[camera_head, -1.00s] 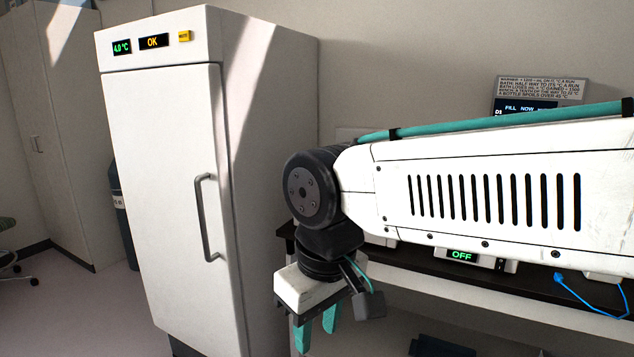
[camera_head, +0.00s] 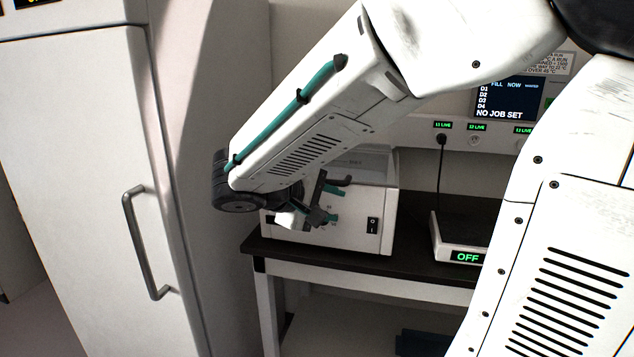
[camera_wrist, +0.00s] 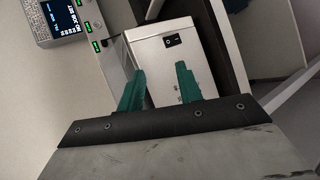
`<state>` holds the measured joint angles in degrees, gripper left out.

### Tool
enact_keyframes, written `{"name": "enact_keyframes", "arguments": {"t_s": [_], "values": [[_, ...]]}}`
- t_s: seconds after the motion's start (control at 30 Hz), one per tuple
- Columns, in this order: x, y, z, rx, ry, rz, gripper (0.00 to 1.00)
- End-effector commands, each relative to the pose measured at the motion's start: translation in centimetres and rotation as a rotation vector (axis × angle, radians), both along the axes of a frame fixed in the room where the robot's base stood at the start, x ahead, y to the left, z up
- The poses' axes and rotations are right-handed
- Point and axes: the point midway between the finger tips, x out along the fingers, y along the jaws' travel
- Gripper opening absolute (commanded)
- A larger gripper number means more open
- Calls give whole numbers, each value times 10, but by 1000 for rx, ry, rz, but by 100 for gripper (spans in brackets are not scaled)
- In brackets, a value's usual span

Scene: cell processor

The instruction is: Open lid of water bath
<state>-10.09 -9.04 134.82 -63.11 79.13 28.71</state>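The water bath (camera_head: 345,222) is a white box with a black rocker switch on its front. It stands at the left end of the dark bench, with a greyish translucent lid (camera_head: 372,162) on top that looks closed. My arm hides much of its left and top. My gripper (camera_head: 333,204) is in front of the bath, with its green fingers apart and nothing seen between them. In the wrist view the green fingers of my gripper (camera_wrist: 160,85) are spread, with the bath's switch face (camera_wrist: 172,50) beyond them. I cannot tell whether a finger touches the bath.
A tall white fridge (camera_head: 90,150) with a vertical handle stands left of the bench. A flat device reading OFF (camera_head: 462,250) sits on the dark bench (camera_head: 400,262) to the right. A wall screen (camera_head: 505,100) hangs above. Bare bench top lies between bath and device.

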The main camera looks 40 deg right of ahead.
Motion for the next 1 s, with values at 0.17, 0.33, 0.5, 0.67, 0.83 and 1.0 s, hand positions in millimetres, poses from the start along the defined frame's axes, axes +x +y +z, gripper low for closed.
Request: {"name": "enact_keyframes", "arguments": {"t_s": [0.17, 0.33, 0.5, 0.67, 0.83, 1.0], "values": [[63, 11, 8, -220, -46, 131, 36], [87, 17, 11, -297, -77, 190, 36], [93, -2, 8, -303, -80, 193, 36], [100, -27, 3, -301, -79, 193, 36], [106, -45, -1, -301, -79, 195, 36], [107, -53, -2, -301, -80, 195, 36]]}}
